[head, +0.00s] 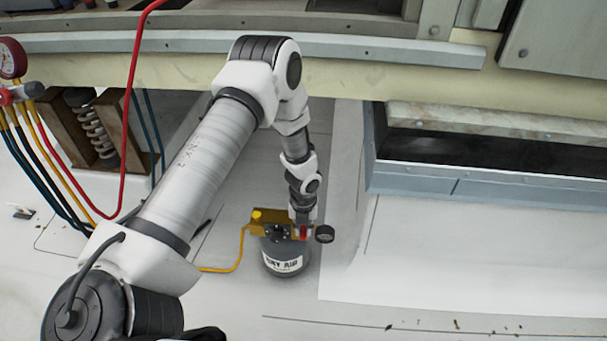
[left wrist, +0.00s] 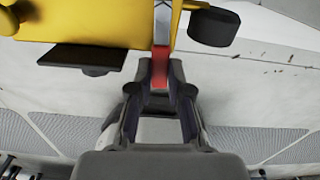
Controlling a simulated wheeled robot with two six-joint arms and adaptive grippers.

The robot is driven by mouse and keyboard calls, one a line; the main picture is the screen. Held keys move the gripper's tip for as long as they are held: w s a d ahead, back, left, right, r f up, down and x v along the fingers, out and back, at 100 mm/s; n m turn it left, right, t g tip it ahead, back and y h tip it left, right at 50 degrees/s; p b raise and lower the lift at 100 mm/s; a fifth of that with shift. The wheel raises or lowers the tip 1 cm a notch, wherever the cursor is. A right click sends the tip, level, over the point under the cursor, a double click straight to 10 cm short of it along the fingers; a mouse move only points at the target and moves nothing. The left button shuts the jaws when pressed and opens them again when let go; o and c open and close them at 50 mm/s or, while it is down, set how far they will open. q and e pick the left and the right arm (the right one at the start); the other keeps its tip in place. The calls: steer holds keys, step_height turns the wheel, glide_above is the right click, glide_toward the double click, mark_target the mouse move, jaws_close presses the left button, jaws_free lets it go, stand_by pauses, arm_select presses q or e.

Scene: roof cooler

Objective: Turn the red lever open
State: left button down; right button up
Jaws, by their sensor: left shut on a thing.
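The red lever (head: 303,232) is a small red piece at the front of a yellow fitting (head: 262,229) on top of a grey canister (head: 286,258) with a white label. My left gripper (head: 302,222) reaches down to it from above. In the left wrist view the red lever (left wrist: 160,66) sits between the two fingertips of my left gripper (left wrist: 160,90), which is shut on it. Most of the lever is hidden by the fingers and the fitting. My right gripper is not in view.
A round black gauge (head: 324,234) sticks out right of the fitting. A yellow hose (head: 238,254) runs left from it. Red, yellow and dark hoses hang from a gauge (head: 11,58) at the left. A grey metal box (head: 480,180) stands at right.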

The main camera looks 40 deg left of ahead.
mark_target(303, 232)
arm_select(q)
steer(key=c, duration=1.1)
jaws_free()
steer(key=shift+r, duration=0.15)
step_height(303, 232, up, 12)
steer(key=shift+f, duration=0.15)
